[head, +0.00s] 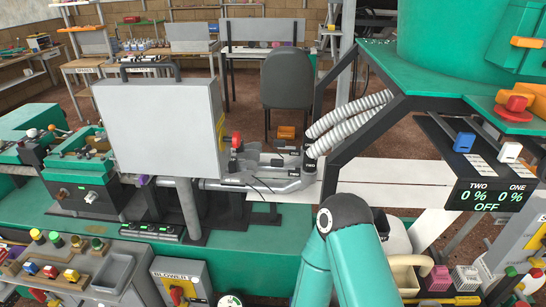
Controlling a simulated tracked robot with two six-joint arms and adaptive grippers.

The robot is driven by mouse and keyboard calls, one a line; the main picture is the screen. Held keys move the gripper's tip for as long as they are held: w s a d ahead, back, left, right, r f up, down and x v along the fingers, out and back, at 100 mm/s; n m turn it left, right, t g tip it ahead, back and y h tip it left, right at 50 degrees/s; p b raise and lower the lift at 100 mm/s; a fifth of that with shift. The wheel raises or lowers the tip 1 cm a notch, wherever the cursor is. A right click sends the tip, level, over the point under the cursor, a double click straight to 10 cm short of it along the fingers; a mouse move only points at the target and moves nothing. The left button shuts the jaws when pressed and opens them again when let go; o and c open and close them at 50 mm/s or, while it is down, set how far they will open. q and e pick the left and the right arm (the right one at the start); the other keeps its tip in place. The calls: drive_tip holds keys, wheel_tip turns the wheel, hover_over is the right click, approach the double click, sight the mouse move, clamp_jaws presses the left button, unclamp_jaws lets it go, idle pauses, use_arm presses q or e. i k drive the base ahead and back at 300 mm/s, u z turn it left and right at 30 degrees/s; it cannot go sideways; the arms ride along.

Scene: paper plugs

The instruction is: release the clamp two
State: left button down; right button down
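A small dark fitting marked TWO (310,167) sits at the right end of the grey pipework, below the ribbed white hoses (345,118). It may be clamp two; whether it is fastened or loose is too small to tell. A red knob (236,139) stands on a dark fitting to its left, beside the big grey panel (160,125). My bent green arm shows at the bottom centre, below and apart from the pipework. Neither of my grippers is in view.
A green hopper (455,50) on a dark frame stands at the right. Its display (492,195) reads TWO 0 %, ONE 0 %, OFF. Blue (464,142) and white (509,151) levers sit above it. A BLOWER switch box (180,283) is at the lower left.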

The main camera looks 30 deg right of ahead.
sight(278, 163)
drive_tip(key=z, duration=0.1)
drive_tip(key=i, duration=0.95)
